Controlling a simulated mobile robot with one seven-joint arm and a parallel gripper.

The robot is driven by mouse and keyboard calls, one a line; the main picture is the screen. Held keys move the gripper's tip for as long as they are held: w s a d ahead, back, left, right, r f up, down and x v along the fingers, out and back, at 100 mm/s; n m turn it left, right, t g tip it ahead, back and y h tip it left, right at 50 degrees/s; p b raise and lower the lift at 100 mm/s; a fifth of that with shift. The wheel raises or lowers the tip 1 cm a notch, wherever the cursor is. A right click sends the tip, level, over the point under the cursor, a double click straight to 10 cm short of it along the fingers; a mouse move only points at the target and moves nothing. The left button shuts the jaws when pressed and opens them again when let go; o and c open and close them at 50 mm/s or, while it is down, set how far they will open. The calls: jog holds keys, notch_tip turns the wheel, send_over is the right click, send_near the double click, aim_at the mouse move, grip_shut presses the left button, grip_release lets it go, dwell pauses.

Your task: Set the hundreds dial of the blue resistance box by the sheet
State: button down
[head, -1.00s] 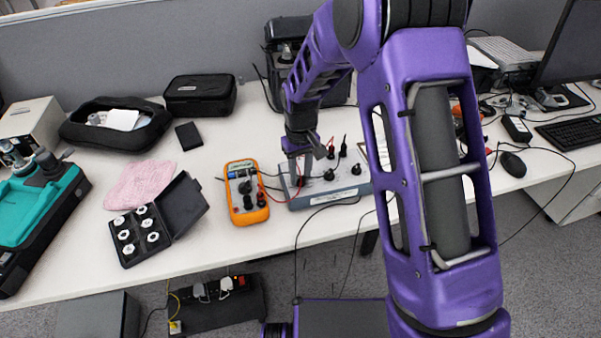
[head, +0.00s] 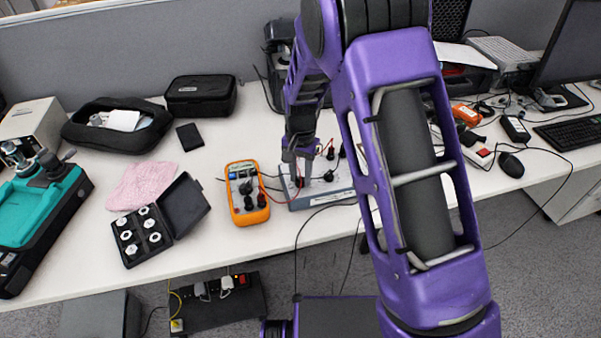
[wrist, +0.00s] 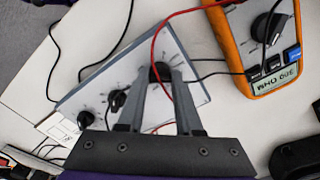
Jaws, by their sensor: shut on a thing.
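The blue resistance box (head: 330,197) stands on the desk right of the orange multimeter, partly hidden by my arm in the head view. Its grey-blue top and a row of black dials show in the wrist view (wrist: 140,62). My gripper (head: 300,182) points down at the box's left end. In the wrist view my gripper (wrist: 163,76) is shut on the black dial (wrist: 160,70) nearest the multimeter. A middle dial (wrist: 117,100) and another dial (wrist: 86,119) are free. The fingers partly cover the held dial's scale. I cannot clearly make out the sheet.
The orange multimeter (head: 246,193) is close on the left, with red and black leads running by the box. An open black case (head: 184,207) lies further left. A black bag (head: 202,95) stands behind. The desk's front edge is near the box.

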aim_at(301, 178)
jog(key=shift+m, duration=0.6)
jog(key=c, duration=0.6)
grip_release()
jog(key=shift+o, duration=0.2)
notch_tip(301, 178, up, 17)
jog(key=p, duration=0.2)
jog(key=shift+r, duration=0.2)
